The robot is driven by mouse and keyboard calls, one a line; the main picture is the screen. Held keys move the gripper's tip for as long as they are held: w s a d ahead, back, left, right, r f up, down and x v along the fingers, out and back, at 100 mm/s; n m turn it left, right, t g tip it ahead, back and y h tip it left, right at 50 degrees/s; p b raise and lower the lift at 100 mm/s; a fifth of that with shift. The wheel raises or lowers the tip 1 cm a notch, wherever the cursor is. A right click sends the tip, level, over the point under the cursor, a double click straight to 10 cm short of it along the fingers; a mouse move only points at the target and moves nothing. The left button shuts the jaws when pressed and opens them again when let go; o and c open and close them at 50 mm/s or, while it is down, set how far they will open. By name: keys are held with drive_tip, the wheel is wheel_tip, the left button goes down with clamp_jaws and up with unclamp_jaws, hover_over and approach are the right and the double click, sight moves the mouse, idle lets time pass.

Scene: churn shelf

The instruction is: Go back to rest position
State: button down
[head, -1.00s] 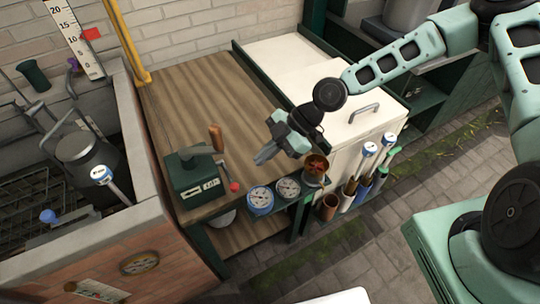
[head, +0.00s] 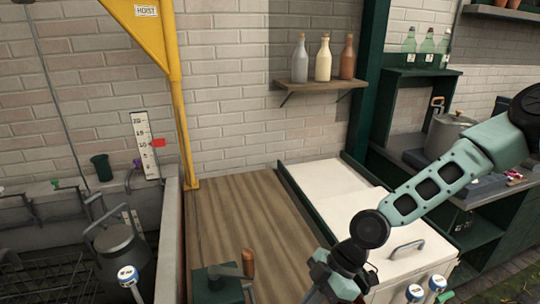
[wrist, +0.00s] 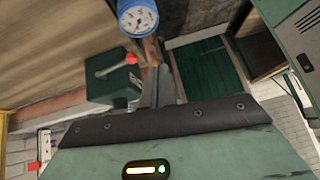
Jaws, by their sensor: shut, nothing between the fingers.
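My gripper (head: 314,295) is at the bottom edge of the head view, in front of the white chest and to the right of the wooden worktop; its tips are partly cut off there. In the wrist view my gripper (wrist: 158,85) shows its fingers together with nothing held between them. My arm reaches in from the right side of the head view.
The wooden worktop (head: 235,225) is largely clear. A green box with a lever (head: 217,285) stands at its front, and a blue gauge (wrist: 137,17) shows in the wrist view. The white chest (head: 345,215) is to the right; bottles (head: 323,60) stand on a wall shelf.

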drive_tip(key=s+d+r+m+t+h+b, duration=0.1)
drive_tip(key=s+d+r+m+h, duration=0.1)
drive_tip(key=s+r+m, duration=0.4)
drive_tip(key=s+d+r+m+t+h+b, duration=0.1)
drive_tip(key=s+d+r+m+t+h, duration=0.1)
drive_tip(key=s+r+m, duration=0.5)
wheel_tip(320, 180, up, 4)
drive_tip(key=shift+s+d+r+h, duration=0.1)
drive_tip(key=shift+s+d+h, duration=0.65)
drive_tip(key=shift+h, duration=0.35)
drive_tip(key=shift+w, duration=0.1)
